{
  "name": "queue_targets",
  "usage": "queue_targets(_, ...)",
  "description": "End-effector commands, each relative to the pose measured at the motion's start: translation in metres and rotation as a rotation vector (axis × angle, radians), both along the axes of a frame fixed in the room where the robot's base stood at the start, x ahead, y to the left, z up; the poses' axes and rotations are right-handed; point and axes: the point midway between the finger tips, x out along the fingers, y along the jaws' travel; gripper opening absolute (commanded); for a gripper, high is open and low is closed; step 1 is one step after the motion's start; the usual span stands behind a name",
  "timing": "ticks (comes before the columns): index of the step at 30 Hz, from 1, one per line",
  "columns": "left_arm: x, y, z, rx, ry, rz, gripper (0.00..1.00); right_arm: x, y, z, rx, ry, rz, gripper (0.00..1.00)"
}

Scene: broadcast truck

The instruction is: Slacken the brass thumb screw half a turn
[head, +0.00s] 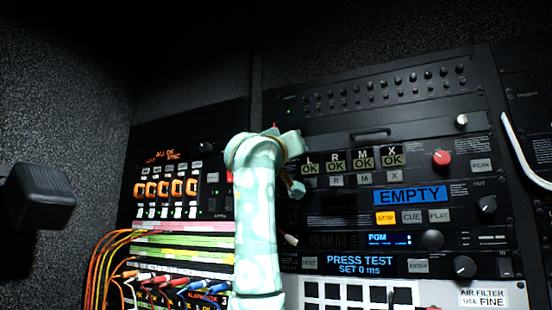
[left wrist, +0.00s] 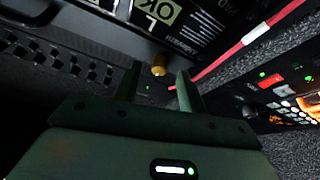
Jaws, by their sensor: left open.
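The brass thumb screw (left wrist: 158,66) shows in the left wrist view as a small gold knob on the dark panel, beside the tile lettered L OK. My left gripper (left wrist: 158,80) is open, its two dark fingers pointing at the panel with the screw between their tips in the picture. I cannot tell whether either finger touches it. In the head view my pale patterned arm (head: 258,215) rises in front of the rack and hides most of the gripper. The screw cannot be made out surely there. My right gripper is in neither view.
The L, R, M, X OK tiles (head: 363,160) and a blue EMPTY display (head: 409,195) lie right of my arm. Orange and other coloured cables (head: 105,262) hang at lower left. A red and white cable (left wrist: 245,42) runs close beside the fingers.

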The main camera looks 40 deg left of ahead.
Motion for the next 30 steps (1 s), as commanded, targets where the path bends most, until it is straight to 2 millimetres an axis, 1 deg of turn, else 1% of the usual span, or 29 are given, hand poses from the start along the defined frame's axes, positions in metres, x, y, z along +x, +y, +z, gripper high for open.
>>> queue_targets(1, -0.01, -0.005, -0.01, -0.001, -0.005, -0.002, 0.41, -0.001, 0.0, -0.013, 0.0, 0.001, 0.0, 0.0)
queue_targets(6, -0.05, -0.022, -0.03, 0.0, -0.005, -0.004, 0.41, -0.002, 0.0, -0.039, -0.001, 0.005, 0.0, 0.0)
queue_targets(12, -0.093, -0.04, -0.046, -0.002, -0.004, -0.004, 0.41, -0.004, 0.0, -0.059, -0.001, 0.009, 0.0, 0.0)
queue_targets(15, -0.106, -0.046, -0.051, -0.001, -0.001, -0.003, 0.41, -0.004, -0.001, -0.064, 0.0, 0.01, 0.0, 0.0)
queue_targets(18, -0.116, -0.049, -0.054, -0.001, -0.001, -0.002, 0.41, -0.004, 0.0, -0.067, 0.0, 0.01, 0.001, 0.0)
queue_targets(21, -0.119, -0.05, -0.055, -0.001, 0.001, -0.001, 0.41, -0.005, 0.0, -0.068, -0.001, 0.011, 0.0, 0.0)
queue_targets(30, -0.12, -0.05, -0.054, -0.001, 0.002, 0.0, 0.41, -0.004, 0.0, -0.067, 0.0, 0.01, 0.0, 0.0)
